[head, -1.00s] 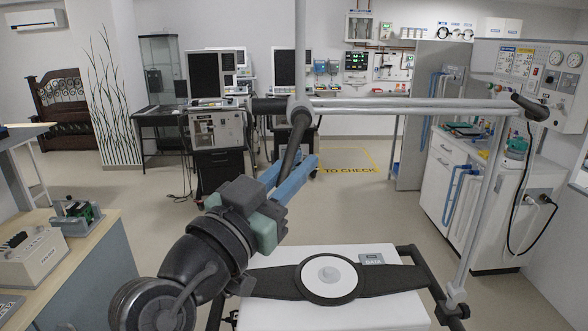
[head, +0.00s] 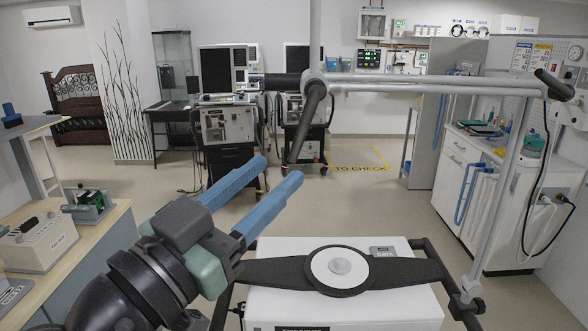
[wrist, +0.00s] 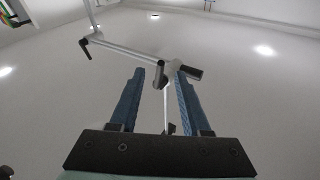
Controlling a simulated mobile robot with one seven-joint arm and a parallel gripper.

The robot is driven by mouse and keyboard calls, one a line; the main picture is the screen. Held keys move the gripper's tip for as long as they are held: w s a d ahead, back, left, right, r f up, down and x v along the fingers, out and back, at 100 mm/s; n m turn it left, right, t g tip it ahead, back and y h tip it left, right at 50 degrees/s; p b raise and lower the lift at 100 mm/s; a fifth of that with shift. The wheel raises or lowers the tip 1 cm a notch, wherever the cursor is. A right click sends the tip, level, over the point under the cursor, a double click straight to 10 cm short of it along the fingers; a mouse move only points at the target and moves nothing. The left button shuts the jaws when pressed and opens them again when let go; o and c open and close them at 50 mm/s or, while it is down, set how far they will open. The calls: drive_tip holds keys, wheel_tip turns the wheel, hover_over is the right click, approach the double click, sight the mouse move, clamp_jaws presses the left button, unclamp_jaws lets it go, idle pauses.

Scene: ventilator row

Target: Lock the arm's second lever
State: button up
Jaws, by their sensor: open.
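A pale metal jointed support arm (head: 440,84) stands over a white ventilator (head: 345,305). A long dark lever (head: 304,127) hangs down, slanting, from its near joint.
The support arm's upright post (head: 495,205) stands on the right, clamped to the ventilator's rail. A bench (head: 100,225) with devices is at left, a white cabinet (head: 485,195) at right. Floor between is clear.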

drive_tip(key=b+v, duration=0.1)
drive_tip(key=v, duration=0.3)
drive_tip(key=shift+s, duration=0.1)
drive_tip(key=w+d+r+n+t+y, duration=0.25)
drive_tip(key=r+n+t+y, duration=0.2)
drive_tip(key=r, duration=0.25)
drive_tip(key=s+d+r+n+t+y+p, duration=0.1)
drive_tip(key=s+d+r+n+t+y, duration=0.2)
drive_tip(key=s+r+t+y, duration=0.3)
wheel_tip(320, 180, up, 5)
drive_tip(key=shift+s+f+n+y, duration=0.15)
drive_tip(key=shift+s+n+y, duration=0.25)
drive_tip(key=shift+s, duration=0.6)
